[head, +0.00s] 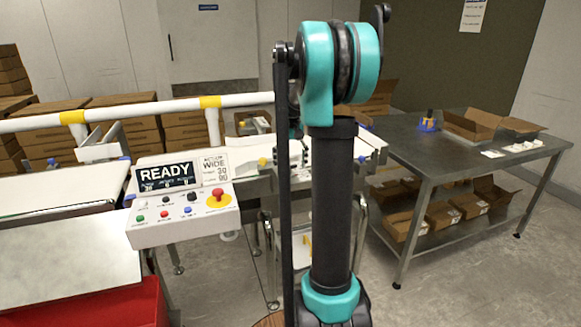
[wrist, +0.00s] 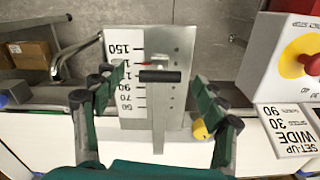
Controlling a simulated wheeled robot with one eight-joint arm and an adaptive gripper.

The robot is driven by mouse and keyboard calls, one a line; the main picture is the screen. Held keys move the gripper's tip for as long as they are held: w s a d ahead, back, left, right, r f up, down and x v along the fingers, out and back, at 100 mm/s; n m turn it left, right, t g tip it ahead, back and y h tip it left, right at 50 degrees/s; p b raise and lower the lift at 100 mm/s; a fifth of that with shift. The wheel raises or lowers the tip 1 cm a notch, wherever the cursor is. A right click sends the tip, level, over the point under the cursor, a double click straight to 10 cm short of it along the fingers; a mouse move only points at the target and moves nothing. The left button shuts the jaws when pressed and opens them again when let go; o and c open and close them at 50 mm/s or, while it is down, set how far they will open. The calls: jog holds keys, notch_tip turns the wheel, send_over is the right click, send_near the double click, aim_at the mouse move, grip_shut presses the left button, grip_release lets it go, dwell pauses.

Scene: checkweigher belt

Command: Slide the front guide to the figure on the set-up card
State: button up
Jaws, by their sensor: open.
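In the wrist view, a metal plate carries an upside-down scale (wrist: 131,97) running from 150 to 50, with some middle figures partly covered. A black crossbar handle (wrist: 172,77) on a grey slide lies over it. A small red pointer (wrist: 146,66) shows just beyond the bar, between the partly covered marks above 90. My gripper (wrist: 157,79) is open, its green-and-black fingers on either side of the handle, apart from it. My arm hides much of the guide area there.
A control box (head: 183,203) with a READY screen and red stop button stands beside the card. A yellow knob (wrist: 200,130) sits near my right finger. A steel table (head: 430,150) with cartons is at right. White rails (head: 150,110) cross behind.

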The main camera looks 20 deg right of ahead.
jog(key=shift+f, duration=0.7)
jog(key=shift+c, duration=0.6)
grip_shut()
jog(key=shift+w, duration=2.05)
jog(key=shift+o, duration=0.6)
grip_release()
notch_tip(320, 180, up, 12)
